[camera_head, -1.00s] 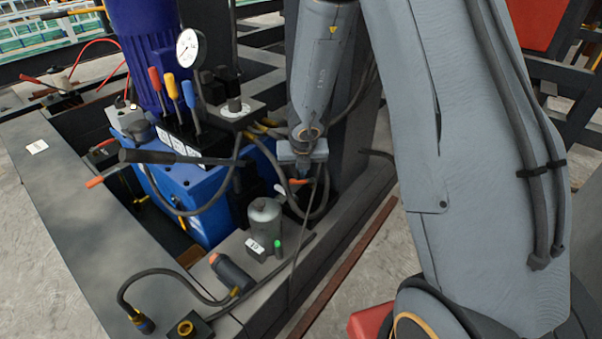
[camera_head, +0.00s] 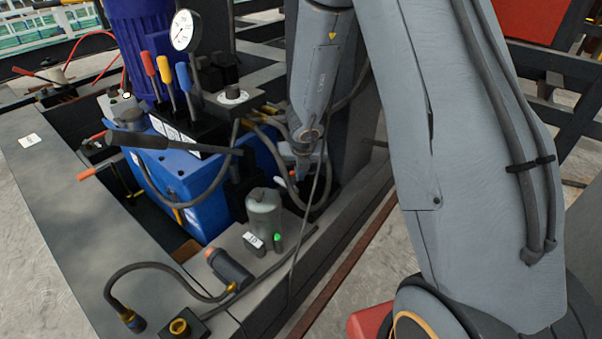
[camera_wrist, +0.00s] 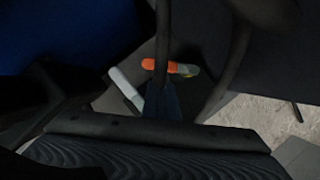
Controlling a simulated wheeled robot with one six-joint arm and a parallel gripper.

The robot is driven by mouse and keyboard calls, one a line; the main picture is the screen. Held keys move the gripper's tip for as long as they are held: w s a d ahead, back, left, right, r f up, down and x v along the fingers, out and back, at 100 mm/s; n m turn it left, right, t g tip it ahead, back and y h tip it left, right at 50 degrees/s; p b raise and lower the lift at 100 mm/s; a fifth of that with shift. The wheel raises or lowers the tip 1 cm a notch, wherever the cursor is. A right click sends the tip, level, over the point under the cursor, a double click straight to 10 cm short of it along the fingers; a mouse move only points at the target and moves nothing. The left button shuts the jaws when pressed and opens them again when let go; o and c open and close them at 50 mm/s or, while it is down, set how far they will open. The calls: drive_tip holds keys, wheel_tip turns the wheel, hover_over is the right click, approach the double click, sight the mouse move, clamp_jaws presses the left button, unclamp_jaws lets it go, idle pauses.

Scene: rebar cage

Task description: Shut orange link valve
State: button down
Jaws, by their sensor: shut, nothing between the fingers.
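An orange-tipped lever (camera_wrist: 160,64) with a grey end shows in the middle of the wrist view, partly crossed by a dark hose. A small orange piece that looks like it shows beside my gripper in the head view (camera_head: 292,173), mostly hidden among hoses. My gripper (camera_head: 303,172) points down into the gap between the blue tank and the dark post. Its narrow shut fingers (camera_wrist: 162,98) show in the wrist view just below the lever, with nothing held. I cannot tell whether they touch the lever.
Black hoses (camera_wrist: 236,70) hang around my gripper. A blue tank (camera_head: 205,195) with a long black lever (camera_head: 170,143) stands to the left.

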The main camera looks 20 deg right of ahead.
drive_tip(key=shift+w+a+p, duration=0.1)
drive_tip(key=shift+p, duration=0.3)
drive_tip(key=m+p, duration=0.2)
drive_tip(key=shift+w+a+r+h+p, duration=0.15)
drive_tip(key=shift+w+r+h+p, duration=0.05)
drive_tip(key=shift+w+h+p, duration=0.2)
drive_tip(key=w+m+p, duration=0.1)
drive_tip(key=m+p, duration=0.1)
drive_tip(key=w+m+g+h+p, duration=0.1)
drive_tip(key=m+p, duration=0.1)
drive_tip(key=p, duration=0.1)
drive_tip(key=shift+a, duration=0.15)
drive_tip(key=shift+w+d+f+m+h+p, duration=0.15)
drive_tip(key=shift+w+d+m+h+p, duration=0.2)
drive_tip(key=shift+m+p, duration=0.35)
drive_tip(key=shift+w+g, duration=0.25)
drive_tip(key=shift+g, duration=0.05)
drive_tip(key=shift+w+a, duration=0.1)
drive_tip(key=shift+w, duration=0.1)
